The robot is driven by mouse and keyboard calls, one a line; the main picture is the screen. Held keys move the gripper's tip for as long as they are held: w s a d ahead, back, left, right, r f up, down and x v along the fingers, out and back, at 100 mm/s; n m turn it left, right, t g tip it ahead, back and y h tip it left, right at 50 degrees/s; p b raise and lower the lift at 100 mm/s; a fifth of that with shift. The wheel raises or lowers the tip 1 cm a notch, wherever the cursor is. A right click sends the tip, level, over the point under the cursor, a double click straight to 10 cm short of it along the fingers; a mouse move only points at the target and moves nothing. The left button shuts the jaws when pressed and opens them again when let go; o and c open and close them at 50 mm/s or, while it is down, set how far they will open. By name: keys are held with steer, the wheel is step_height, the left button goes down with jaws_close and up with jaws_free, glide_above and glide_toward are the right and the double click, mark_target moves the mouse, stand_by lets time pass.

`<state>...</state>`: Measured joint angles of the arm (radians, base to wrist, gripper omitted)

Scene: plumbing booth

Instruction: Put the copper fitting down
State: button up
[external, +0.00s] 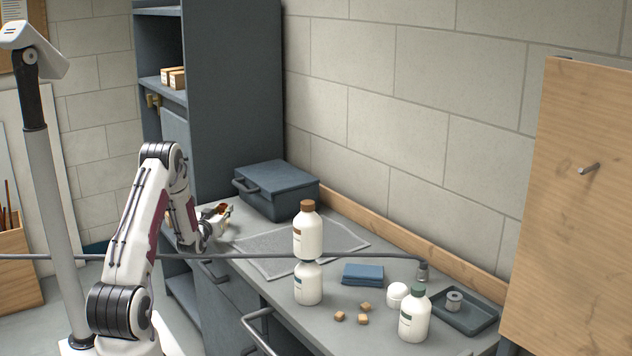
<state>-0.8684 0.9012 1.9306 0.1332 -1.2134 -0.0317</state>
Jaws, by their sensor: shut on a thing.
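My gripper (218,213) is at the left end of the grey workbench (385,335), in front of the dark toolbox. It is shut on a small copper-brown piece, the copper fitting (222,207), of which only a little shows between the fingers. The gripper looks low, near the bench's left end. I cannot tell whether the fitting touches the surface. A grey mat (265,245) lies just to the right of the gripper.
A dark toolbox (277,188) stands behind the gripper. White bottles (308,285), a blue cloth (362,274), small tan blocks (340,316) and a dark tray (477,318) occupy the bench's middle and right. A dark hose (370,256) crosses the view. Much of the mat looks clear.

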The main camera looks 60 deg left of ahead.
stand_by(0.3)
steer(key=shift+f, duration=1.85)
steer(key=shift+f, duration=0.15)
steer(key=o, duration=1.1)
steer(key=shift+v, duration=6.05)
